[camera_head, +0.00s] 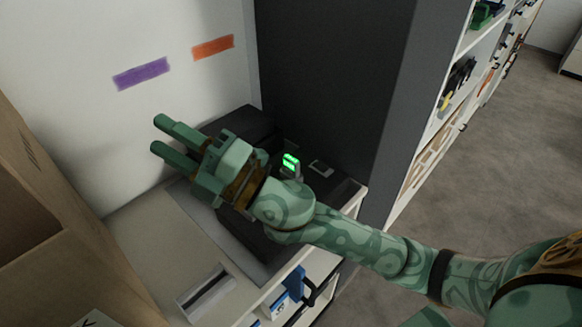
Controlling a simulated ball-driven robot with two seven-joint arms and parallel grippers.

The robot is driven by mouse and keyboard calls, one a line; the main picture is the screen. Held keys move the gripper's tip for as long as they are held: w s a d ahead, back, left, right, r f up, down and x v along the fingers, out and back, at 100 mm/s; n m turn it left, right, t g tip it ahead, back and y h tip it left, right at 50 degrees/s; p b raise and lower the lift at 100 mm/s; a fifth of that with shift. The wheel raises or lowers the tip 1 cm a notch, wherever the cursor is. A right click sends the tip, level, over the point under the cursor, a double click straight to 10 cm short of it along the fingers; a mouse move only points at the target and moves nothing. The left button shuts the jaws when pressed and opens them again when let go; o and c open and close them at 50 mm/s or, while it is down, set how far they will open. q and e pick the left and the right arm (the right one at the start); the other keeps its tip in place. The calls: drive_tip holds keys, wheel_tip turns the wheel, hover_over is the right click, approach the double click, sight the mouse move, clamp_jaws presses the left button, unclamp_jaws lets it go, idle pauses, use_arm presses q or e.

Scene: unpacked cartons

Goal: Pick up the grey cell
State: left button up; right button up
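My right gripper (164,136) reaches in from the right, over the counter and in front of the white wall. Its two green fingers point to the upper left with a gap between them, and nothing shows in the gap. I cannot pick out the grey cell for sure. A small flat grey piece (321,168) lies on the dark surface to the right of my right wrist, apart from the gripper. Beside it, a small device with a lit green display (291,162) stands partly behind my arm. My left gripper is not in view.
A dark bulky unit (243,124) stands behind my gripper, partly hidden. A pale holder with a dark slot (206,291) sits on the counter's front. An open carton (30,200) is at left. A dark partition (335,75) and shelves (470,85) stand to the right.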

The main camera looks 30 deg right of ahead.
drive_tip(key=s+a+n+g+y, duration=0.3)
drive_tip(key=a+n+g+y, duration=0.25)
drive_tip(key=n+g, duration=0.5)
drive_tip(key=n+g+h, duration=0.3)
drive_tip(key=g+h, duration=0.2)
drive_tip(key=h, duration=1.6)
approach(292, 159)
drive_tip(key=f, duration=0.1)
drive_tip(key=f+b, duration=0.1)
drive_tip(key=f, duration=0.1)
drive_tip(key=a+f+b, duration=0.1)
drive_tip(key=f, duration=0.1)
drive_tip(key=shift+w+a+f, duration=0.1)
drive_tip(key=shift+w, duration=0.3)
drive_tip(key=f+b, duration=0.1)
drive_tip(key=f, duration=0.4)
drive_tip(key=shift+w+d+f+b, duration=0.25)
drive_tip(key=shift+f+b, duration=0.1)
drive_tip(key=shift+b, duration=0.05)
drive_tip(key=shift+r, duration=0.1)
clamp_jaws()
